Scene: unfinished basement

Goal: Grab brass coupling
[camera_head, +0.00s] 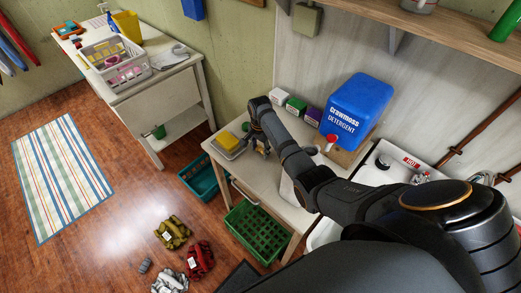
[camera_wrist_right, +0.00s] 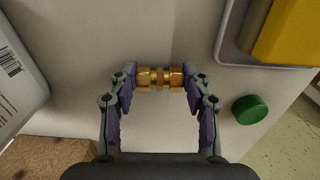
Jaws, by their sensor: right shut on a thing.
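The brass coupling (camera_wrist_right: 160,78) is a short golden fitting with ribbed ends, lying crosswise between the fingers of my right gripper (camera_wrist_right: 159,84) in the right wrist view. One fingertip presses on each end, so the gripper is shut on it. Light tabletop shows behind the coupling; I cannot tell whether it touches the surface. In the head view my right gripper (camera_head: 262,143) points down over the left part of the light table (camera_head: 262,172), and the coupling is too small and covered to make out. My left gripper is not in view.
A yellow sponge (camera_head: 228,140) in a grey tray and a green cap (camera_wrist_right: 250,109) are close to the gripper. Small boxes (camera_head: 295,105) and a blue detergent jug (camera_head: 357,105) stand behind.

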